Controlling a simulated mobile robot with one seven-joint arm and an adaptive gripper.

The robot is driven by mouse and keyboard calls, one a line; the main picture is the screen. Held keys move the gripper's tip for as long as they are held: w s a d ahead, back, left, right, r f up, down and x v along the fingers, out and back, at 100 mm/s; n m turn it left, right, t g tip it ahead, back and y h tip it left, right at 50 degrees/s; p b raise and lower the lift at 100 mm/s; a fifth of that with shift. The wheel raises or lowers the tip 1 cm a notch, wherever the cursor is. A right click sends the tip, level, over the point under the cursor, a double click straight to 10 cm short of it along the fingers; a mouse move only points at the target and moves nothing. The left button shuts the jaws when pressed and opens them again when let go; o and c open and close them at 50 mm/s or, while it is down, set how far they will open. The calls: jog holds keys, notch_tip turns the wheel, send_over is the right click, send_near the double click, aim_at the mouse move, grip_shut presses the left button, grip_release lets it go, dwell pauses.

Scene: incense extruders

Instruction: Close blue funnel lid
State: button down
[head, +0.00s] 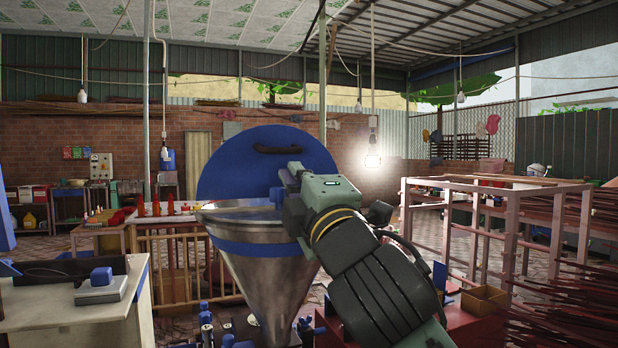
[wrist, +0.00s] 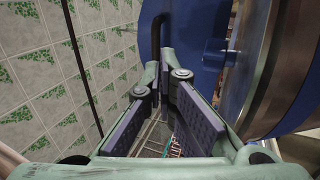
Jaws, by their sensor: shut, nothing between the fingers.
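The metal funnel (head: 265,285) stands in the middle of the head view, with a blue band below its rim. Its round blue lid (head: 235,165) is open and stands upright behind the mouth, its dark handle (head: 278,150) near the top. My gripper (head: 283,196) is shut and empty, in front of the lid's right part and above the funnel's right rim. In the wrist view the fingers (wrist: 165,85) point toward the lid (wrist: 212,50), and the handle (wrist: 157,35) shows just beyond the tips. I cannot tell whether they touch the lid.
In the wrist view the funnel's side (wrist: 285,75) is close on the right. A wooden railing (head: 180,265) stands left of the funnel, and a pink frame rack (head: 500,225) stands to the right. A white-topped table (head: 60,310) is at the front left. The air above the funnel's left is free.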

aim_at(284, 152)
jog(key=shift+p+x, duration=0.85)
jog(key=shift+x, duration=1.75)
jog(key=shift+r, duration=0.25)
